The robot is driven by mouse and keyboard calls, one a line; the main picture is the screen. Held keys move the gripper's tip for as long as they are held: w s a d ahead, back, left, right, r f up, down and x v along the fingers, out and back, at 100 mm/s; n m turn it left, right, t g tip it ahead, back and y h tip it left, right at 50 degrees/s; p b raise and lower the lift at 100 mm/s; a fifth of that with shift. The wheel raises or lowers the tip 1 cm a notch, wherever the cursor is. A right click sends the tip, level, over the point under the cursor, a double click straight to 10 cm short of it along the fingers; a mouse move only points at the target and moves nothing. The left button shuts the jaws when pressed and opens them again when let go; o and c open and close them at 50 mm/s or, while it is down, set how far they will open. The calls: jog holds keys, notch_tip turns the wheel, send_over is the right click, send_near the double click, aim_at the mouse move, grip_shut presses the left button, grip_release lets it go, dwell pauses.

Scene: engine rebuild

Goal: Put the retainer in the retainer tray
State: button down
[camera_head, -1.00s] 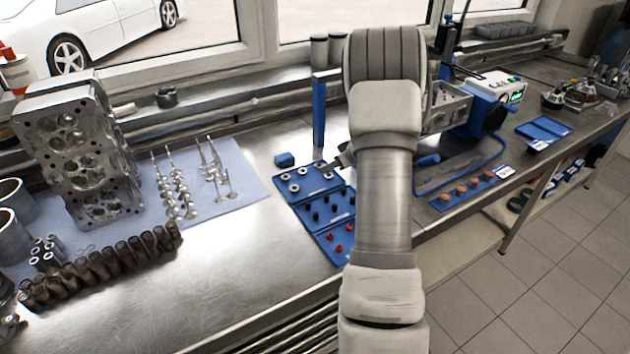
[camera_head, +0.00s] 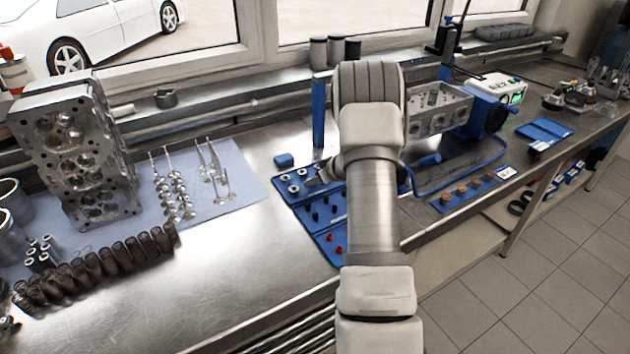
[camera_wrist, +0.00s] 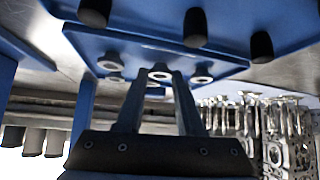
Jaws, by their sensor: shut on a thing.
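The retainer tray (camera_head: 302,198) is a blue tray on the bench, left of my arm, with several silver ring-shaped retainers (camera_head: 293,189) in it. My gripper (camera_head: 314,181) is at the right part of this tray, its fingers pointing left. In the wrist view, my gripper (camera_wrist: 158,80) has its fingertips close together around a silver retainer (camera_wrist: 160,73), among other rings on the tray (camera_wrist: 225,62). Whether the held retainer touches the tray is unclear. My arm hides the tray's right side in the head view.
Blue trays with black (camera_head: 315,215) and red (camera_head: 328,240) small parts adjoin it in front. Valves (camera_head: 215,180) lie on a cloth further left.

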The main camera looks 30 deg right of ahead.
jog(key=shift+f, duration=0.2)
jog(key=c, duration=0.5)
grip_release()
jog(key=shift+s+d+r, duration=0.1)
jog(key=shift+s+r, duration=0.1)
jog(key=shift+r, duration=0.25)
jog(key=p+v, duration=0.1)
jog(key=v, duration=1)
jog(key=shift+s+r+p, duration=0.15)
jog(key=shift+p, duration=0.15)
